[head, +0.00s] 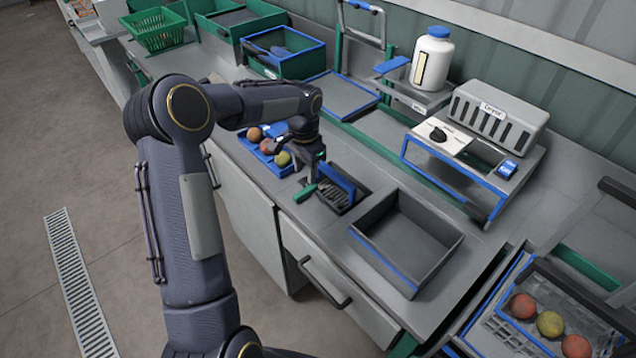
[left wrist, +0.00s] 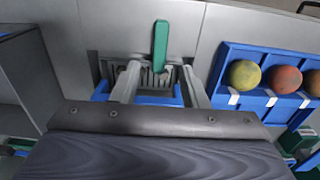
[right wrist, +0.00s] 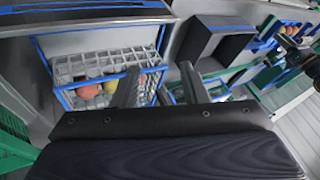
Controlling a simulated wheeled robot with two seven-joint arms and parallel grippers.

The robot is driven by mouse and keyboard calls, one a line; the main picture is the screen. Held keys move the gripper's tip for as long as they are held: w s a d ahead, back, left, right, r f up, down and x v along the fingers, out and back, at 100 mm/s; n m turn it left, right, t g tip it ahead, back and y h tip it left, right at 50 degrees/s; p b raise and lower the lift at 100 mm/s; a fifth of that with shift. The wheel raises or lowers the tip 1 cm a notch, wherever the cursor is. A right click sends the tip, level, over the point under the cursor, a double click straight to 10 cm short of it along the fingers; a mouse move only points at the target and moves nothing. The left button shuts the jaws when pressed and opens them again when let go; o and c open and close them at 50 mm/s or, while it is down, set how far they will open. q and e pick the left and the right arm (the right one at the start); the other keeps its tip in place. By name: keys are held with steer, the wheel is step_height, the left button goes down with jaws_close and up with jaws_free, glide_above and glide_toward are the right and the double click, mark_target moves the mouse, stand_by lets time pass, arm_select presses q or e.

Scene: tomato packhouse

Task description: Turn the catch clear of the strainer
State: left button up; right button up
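The catch is a green lever (head: 305,193) at the counter's front side, beside the strainer. In the left wrist view the green lever (left wrist: 160,44) points away, its near end at the strainer's edge. The strainer (head: 335,197) is a dark slatted piece with a blue upright plate; its grey slats also show in the left wrist view (left wrist: 150,78), partly hidden by my gripper. My left gripper (head: 315,168) is above the strainer; in its wrist view its fingers (left wrist: 160,78) are apart, with nothing clearly held. My right gripper (right wrist: 160,82) is open and empty, away from the strainer.
A blue tray of tomatoes (head: 250,148) lies left of the strainer. An empty grey bin (head: 440,238) stands right of it. Behind are a dryer (head: 500,108) and a white bottle (head: 441,50). A wire rack with tomatoes (head: 497,332) is at lower right.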

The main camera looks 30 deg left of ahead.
mark_target(306, 190)
arm_select(q)
step_height(306, 190, down, 7)
steer(key=shift+r+p, duration=0.15)
steer(key=shift+p, duration=0.35)
steer(key=shift+s, duration=0.1)
jaws_close()
